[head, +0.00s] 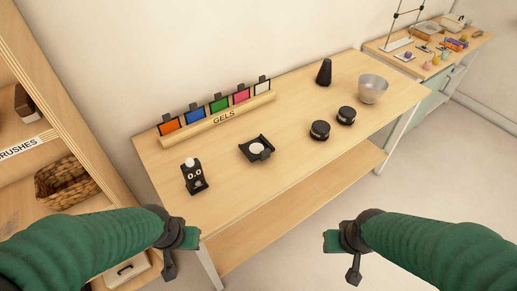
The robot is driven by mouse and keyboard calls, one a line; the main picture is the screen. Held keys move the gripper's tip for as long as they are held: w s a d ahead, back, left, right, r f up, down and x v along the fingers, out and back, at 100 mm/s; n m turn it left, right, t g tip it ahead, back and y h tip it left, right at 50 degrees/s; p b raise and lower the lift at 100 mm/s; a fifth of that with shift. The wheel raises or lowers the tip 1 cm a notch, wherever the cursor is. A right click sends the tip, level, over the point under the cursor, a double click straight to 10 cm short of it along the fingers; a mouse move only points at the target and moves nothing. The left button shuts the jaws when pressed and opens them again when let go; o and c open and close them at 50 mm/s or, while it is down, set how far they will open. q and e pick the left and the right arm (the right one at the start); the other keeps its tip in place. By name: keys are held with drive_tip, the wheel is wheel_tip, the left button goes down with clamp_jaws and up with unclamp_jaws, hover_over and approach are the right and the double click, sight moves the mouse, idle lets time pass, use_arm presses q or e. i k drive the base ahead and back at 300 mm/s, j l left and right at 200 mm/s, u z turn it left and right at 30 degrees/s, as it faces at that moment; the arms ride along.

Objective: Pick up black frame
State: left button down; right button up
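A black square frame-like piece (268,141) with a pale round disc in its middle lies flat near the centre of the wooden table. Several gel cards in black frames, orange to white, stand in a wooden rack (222,119) labelled GELS behind it. I cannot tell which of these the task calls the black frame. My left gripper (180,252) is in front of the table's front left corner, apart from everything on it. My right gripper (344,255) is over the floor in front of the table. Neither visibly holds anything; their finger gaps are unclear.
A shelf with a wicker basket (64,184) stands left. The table's front strip is clear.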

sight(260, 148)
drive_tip(key=z, duration=3.4)
drive_tip(key=u, duration=3.45)
drive_tip(key=i+j, duration=0.2)
drive_tip(key=j, duration=0.15)
drive_tip(key=i+j+u, duration=0.1)
drive_tip(key=j, duration=0.25)
drive_tip(key=i+j, duration=0.25)
drive_tip(key=j+u, duration=0.05)
